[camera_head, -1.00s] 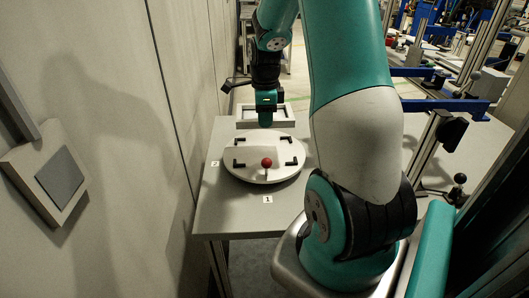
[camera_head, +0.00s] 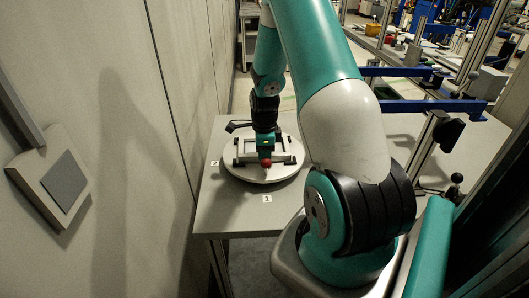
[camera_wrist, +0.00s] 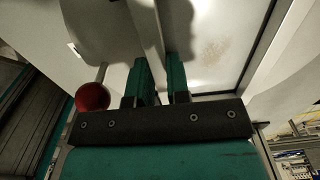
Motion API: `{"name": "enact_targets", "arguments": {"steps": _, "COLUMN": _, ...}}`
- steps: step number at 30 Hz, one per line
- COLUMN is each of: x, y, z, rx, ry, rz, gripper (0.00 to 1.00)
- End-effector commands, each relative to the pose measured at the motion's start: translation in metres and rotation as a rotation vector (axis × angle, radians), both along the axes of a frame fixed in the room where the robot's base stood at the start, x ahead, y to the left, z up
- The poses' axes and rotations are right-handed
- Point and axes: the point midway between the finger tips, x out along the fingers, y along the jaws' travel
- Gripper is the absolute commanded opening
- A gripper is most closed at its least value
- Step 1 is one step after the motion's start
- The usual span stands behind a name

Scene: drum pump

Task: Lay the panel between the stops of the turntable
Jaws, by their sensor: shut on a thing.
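The panel (camera_head: 241,148), a light rectangle with a raised frame, is over the round white turntable (camera_head: 250,176) in the head view. My gripper (camera_head: 265,156) points down and is shut on a bar of the panel's frame. In the wrist view the panel (camera_wrist: 215,50) shows beyond my gripper (camera_wrist: 160,85), with the bar between the two green fingers. Dark stops show near the panel's edges, partly hidden. I cannot tell whether the panel rests on the turntable or is just above it. The turntable's red knob (camera_head: 266,164) is at the near side, and in the wrist view at left.
The turntable stands on a grey table (camera_head: 225,212) with number labels 1 (camera_head: 267,198) and 2. A wall (camera_head: 120,120) runs close along the left. A blue rail structure (camera_head: 430,105) and a dark lever stand to the right.

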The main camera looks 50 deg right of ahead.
Motion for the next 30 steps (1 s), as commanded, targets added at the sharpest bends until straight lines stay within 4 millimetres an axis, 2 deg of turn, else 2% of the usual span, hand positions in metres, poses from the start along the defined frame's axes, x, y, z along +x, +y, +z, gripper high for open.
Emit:
{"name": "enact_targets", "arguments": {"steps": 3, "x": 0.0, "y": 0.0, "z": -0.004, "rx": -0.001, "ry": -0.001, "rz": 0.0, "gripper": 0.0}}
{"name": "enact_targets", "arguments": {"steps": 4, "x": 0.0, "y": 0.0, "z": -0.003, "rx": 0.0, "ry": 0.0, "rz": 0.0, "gripper": 0.23}}
{"name": "enact_targets", "arguments": {"steps": 6, "x": 0.0, "y": 0.0, "z": -0.002, "rx": 0.0, "ry": 0.0, "rz": 0.0, "gripper": 0.4}}
{"name": "enact_targets", "arguments": {"steps": 7, "x": 0.0, "y": 0.0, "z": -0.002, "rx": 0.0, "ry": 0.0, "rz": 0.0, "gripper": 0.42}}
{"name": "enact_targets", "arguments": {"steps": 14, "x": 0.0, "y": 0.0, "z": -0.002, "rx": 0.0, "ry": 0.0, "rz": 0.0, "gripper": 0.42}}
{"name": "enact_targets", "arguments": {"steps": 19, "x": 0.001, "y": -0.001, "z": 0.01, "rx": -0.003, "ry": -0.004, "rz": 0.0, "gripper": 0.42}}
{"name": "enact_targets", "arguments": {"steps": 30, "x": 0.001, "y": 0.0, "z": 0.087, "rx": -0.005, "ry": -0.005, "rz": 0.0, "gripper": 0.42}}
